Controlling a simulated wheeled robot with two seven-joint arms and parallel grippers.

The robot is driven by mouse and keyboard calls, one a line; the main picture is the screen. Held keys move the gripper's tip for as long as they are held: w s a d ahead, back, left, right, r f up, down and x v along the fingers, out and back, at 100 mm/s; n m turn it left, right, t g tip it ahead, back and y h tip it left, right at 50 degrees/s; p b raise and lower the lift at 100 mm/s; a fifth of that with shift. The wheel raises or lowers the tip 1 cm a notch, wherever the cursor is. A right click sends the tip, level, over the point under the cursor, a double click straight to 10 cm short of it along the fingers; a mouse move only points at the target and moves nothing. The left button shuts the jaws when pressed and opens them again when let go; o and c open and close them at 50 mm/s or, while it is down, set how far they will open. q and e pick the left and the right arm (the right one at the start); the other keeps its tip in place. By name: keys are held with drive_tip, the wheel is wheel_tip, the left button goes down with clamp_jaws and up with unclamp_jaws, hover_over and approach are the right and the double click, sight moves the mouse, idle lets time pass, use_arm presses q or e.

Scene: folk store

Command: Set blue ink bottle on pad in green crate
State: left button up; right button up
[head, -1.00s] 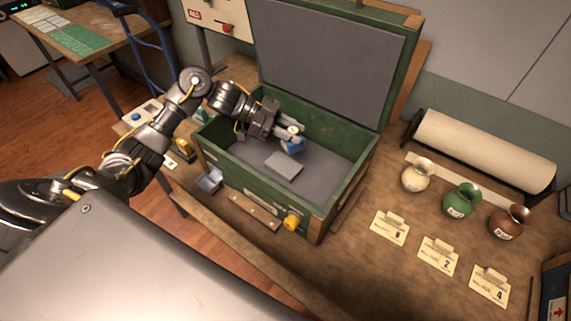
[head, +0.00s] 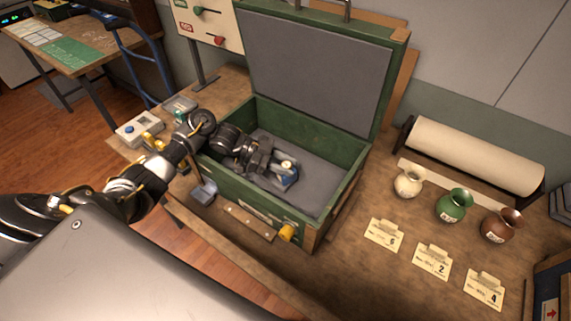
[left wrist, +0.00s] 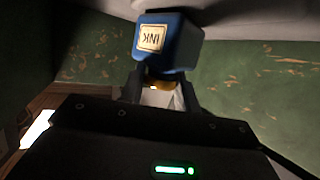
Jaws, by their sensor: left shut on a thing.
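The green crate (head: 334,152) stands open on the workbench, its grey-lined lid raised at the back. My left gripper (head: 281,172) reaches down inside the crate. The bottle is low over the crate's grey floor, around where the small grey pad lies. The gripper and bottle largely hide the pad, so I cannot tell whether they touch. My right gripper is not in view.
The crate's green walls stand close around my left gripper. Right of it are cream (head: 408,182), green (head: 454,206) and brown (head: 502,225) jugs, numbered cards (head: 432,261) and a paper roll (head: 478,155). A yellow knob (head: 287,232) sticks out at the crate's front.

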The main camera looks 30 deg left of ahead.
use_arm(q)
drive_tip(key=shift+f, duration=0.15)
drive_tip(key=o, duration=1)
drive_tip(key=shift+r, duration=0.2)
drive_tip(key=shift+s+a, duration=0.1)
drive_tip(key=shift+a, duration=0.25)
drive_tip(key=b+v, duration=0.2)
drive_tip(key=v, duration=0.4)
drive_tip(key=shift+a, duration=0.1)
drive_tip(key=shift+a+r, duration=0.2)
drive_tip(key=shift+r, duration=0.05)
